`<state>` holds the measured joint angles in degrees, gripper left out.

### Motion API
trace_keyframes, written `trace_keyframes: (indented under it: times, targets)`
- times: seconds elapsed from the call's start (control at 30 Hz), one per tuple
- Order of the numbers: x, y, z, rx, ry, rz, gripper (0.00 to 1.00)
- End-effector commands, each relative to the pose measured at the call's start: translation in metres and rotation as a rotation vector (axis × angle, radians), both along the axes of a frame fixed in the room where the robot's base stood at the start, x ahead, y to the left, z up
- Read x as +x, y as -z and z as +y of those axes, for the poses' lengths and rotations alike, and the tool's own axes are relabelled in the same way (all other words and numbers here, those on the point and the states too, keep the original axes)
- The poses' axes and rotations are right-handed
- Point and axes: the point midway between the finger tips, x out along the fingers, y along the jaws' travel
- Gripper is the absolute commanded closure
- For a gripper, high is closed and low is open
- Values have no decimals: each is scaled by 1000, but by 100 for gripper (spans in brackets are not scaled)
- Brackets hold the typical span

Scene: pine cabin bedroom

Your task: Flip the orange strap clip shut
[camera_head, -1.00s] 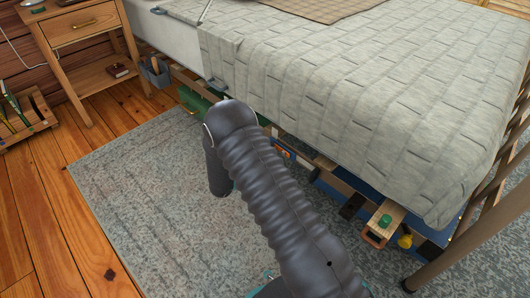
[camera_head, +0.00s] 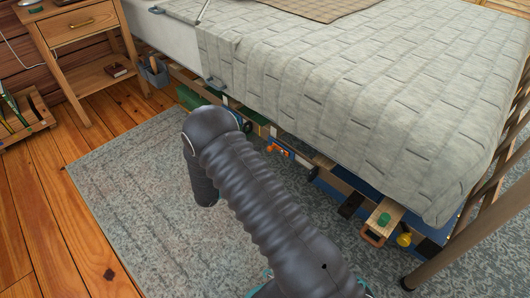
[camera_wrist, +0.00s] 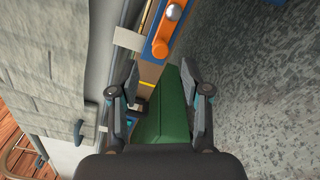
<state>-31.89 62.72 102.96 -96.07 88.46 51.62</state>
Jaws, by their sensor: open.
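An orange part (camera_head: 277,149), likely the strap clip, shows at the bed's side below the blanket in the head view, small. In the wrist view an orange piece (camera_wrist: 160,48) with a round metal knob (camera_wrist: 174,12) lies on a blue strip at the top, beyond my fingertips. I cannot tell whether the clip stands open or shut. My gripper (camera_wrist: 158,80) is open and I see nothing held in it. The orange piece is ahead of the gap between the fingers, apart from them. My gripper is hidden in the head view behind my arm.
A green box (camera_wrist: 172,118) lies below and between the fingers in the wrist view. The bed (camera_head: 330,80) with its grey blanket overhangs several stored things, including a wooden piece with a green knob (camera_head: 384,219). The rug (camera_head: 130,190) is open floor. A nightstand (camera_head: 75,40) stands upper left.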

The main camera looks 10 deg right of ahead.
Motion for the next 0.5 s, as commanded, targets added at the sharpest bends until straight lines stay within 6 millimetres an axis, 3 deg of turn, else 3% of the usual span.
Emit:
trace_keyframes:
  times: [0.23,0.5]
  targets:
    - [-28,0,36,0,-2,0,53]
    - [-40,0,50,-1,2,-1,53]
